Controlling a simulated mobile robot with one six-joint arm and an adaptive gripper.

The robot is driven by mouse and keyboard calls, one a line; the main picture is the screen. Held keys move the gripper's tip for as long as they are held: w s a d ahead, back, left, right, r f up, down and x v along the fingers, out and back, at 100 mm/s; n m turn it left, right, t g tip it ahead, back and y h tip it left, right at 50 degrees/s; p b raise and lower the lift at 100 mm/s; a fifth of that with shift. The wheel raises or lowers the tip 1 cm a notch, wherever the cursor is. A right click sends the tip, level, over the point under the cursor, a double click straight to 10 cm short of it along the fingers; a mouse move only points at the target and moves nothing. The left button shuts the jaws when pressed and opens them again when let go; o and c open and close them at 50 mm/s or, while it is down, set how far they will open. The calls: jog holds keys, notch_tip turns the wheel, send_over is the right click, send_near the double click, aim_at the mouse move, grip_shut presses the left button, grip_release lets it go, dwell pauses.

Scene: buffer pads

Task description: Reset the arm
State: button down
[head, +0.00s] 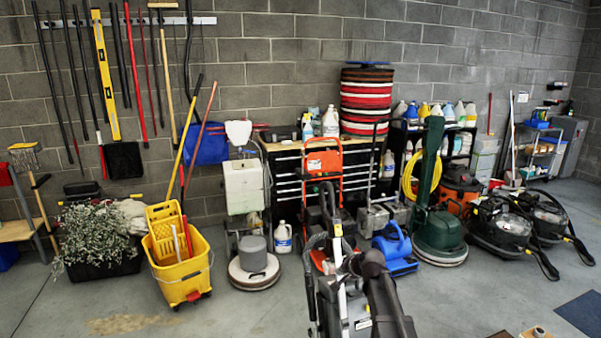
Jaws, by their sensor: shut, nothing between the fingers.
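My gripper does not show in the head view, and I make out no part of my arm for certain. A tall stack of round buffer pads (366,100), mostly red with black and white layers, stands upright on top of the workbench (290,146) against the grey block wall.
A yellow mop bucket (181,268) and a floor machine (253,264) stand left of centre. A blue blower (394,249), a green floor machine (440,232) and black vacuums (500,228) stand to the right. A dark upright machine (375,290) is close in front. Floor is bare at lower left.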

jog(key=s+d+f+n+g+h, duration=0.1)
jog(key=s+f+n+g+h, duration=0.1)
jog(key=s, duration=1.2)
jog(key=s+d+f+n+g+h, duration=0.2)
jog(key=s+n+g, duration=0.3)
jog(key=s, duration=0.9)
jog(key=shift+s+d+f+n+g+h, duration=0.35)
jog(key=shift+f+g, duration=0.25)
jog(key=shift+f, duration=0.3)
